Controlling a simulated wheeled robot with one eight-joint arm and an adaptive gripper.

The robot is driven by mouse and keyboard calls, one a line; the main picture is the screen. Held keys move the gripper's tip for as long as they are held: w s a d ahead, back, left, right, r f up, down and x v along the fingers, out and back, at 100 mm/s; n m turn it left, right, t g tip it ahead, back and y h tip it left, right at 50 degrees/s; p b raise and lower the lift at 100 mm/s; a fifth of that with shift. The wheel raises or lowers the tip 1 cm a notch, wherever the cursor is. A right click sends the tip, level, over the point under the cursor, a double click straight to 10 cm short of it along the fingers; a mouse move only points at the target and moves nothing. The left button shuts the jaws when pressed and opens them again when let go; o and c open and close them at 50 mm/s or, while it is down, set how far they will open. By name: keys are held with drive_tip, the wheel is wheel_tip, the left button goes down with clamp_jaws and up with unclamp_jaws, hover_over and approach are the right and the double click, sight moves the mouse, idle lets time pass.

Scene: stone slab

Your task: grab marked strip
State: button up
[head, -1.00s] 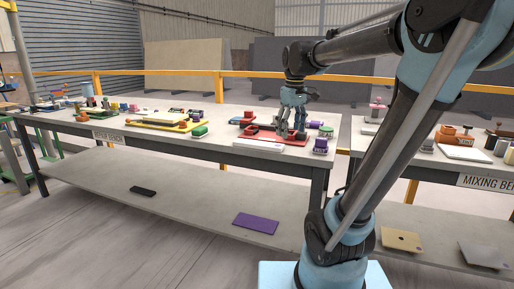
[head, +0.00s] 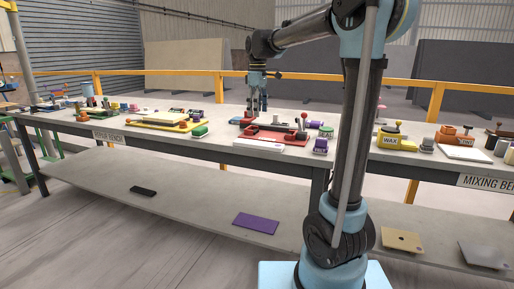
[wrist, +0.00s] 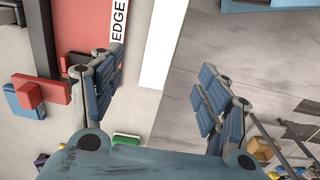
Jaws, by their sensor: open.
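A plain white strip (head: 258,144) lies along the front edge of the repair bench, in front of a red fixture (head: 288,138). In the wrist view the white strip (wrist: 158,50) shows between my fingers, at the bench edge; I see no mark on it. The red fixture (wrist: 83,20) beside it carries a white label reading EDGE (wrist: 118,24). My gripper (head: 263,107) is open and empty, raised above the bench. In the wrist view my gripper (wrist: 160,98) has its fingers wide apart, one over the bench side and one over the floor side.
A green-topped block (head: 199,131) and a yellow tray (head: 165,124) lie left of the strip. A purple block (head: 321,146) stands at its right. The mixing bench with a yellow WAX holder (head: 391,140) is further right. Space in front of the bench edge is free.

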sight(258, 143)
wheel_tip(258, 143, down, 14)
drive_tip(key=shift+s+d+r, duration=0.1)
drive_tip(key=shift+d, duration=0.05)
idle(0.6)
drive_tip(key=c, duration=1.5)
drive_tip(key=shift+r, duration=0.1)
